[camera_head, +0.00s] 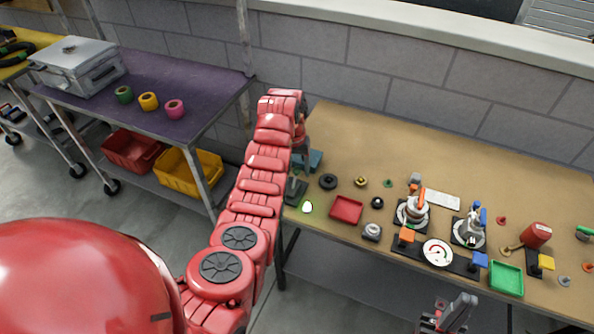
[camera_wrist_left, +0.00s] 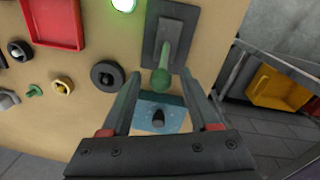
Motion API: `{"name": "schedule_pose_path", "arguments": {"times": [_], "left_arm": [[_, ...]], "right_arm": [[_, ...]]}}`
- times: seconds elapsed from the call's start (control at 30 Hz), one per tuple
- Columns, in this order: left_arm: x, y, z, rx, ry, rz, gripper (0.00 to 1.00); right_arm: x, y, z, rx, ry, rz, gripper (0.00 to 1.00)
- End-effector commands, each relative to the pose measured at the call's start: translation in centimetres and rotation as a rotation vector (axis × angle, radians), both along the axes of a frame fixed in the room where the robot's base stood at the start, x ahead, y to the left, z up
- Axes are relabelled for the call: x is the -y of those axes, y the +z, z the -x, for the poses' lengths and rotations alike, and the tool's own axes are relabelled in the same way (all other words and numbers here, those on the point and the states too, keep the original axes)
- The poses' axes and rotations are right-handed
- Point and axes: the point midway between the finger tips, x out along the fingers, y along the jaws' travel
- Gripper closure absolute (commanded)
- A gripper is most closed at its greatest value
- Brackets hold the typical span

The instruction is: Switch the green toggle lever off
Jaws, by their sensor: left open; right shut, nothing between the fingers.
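The green toggle lever (camera_wrist_left: 161,78) has a round green knob and sits on a dark plate (camera_wrist_left: 150,37) in the left wrist view. A bright green light (camera_wrist_left: 123,4) glows beside the plate; it also shows in the head view (camera_head: 307,207). My left gripper (camera_wrist_left: 163,84) is open, with its fingers on either side of the knob and no clear contact. In the head view the lever's plate (camera_head: 293,192) is at the table's left end, and my left arm partly hides the lever. My right gripper (camera_head: 458,312) is shut and empty at the bottom, in front of the table.
A teal block (camera_wrist_left: 165,112) with a dark knob lies just beyond the lever. A black ring (camera_head: 328,181) and a red tray (camera_head: 346,210) are to its right. Valves, a gauge (camera_head: 438,252) and a green tray (camera_head: 507,279) fill the table's right part.

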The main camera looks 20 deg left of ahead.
Motion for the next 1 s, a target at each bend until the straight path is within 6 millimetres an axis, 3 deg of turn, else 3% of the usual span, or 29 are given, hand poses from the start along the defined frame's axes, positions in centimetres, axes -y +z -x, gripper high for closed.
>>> {"name": "schedule_pose_path", "arguments": {"times": [0.37, 0.7, 1.0], "left_arm": [[0.04, -0.68, 0.04, -0.001, 0.000, -0.001, 0.39], [0.04, -0.66, 0.03, -0.001, 0.000, -0.001, 1.00], [0.04, -0.65, 0.03, -0.001, 0.000, -0.001, 1.00]], "right_arm": [[0.00, 0.20, 0.00, 0.000, 0.000, 0.000, 1.00], [0.00, 0.20, 0.00, 0.000, 0.000, 0.000, 1.00], [0.00, 0.20, 0.00, 0.000, 0.000, 0.000, 1.00]]}}
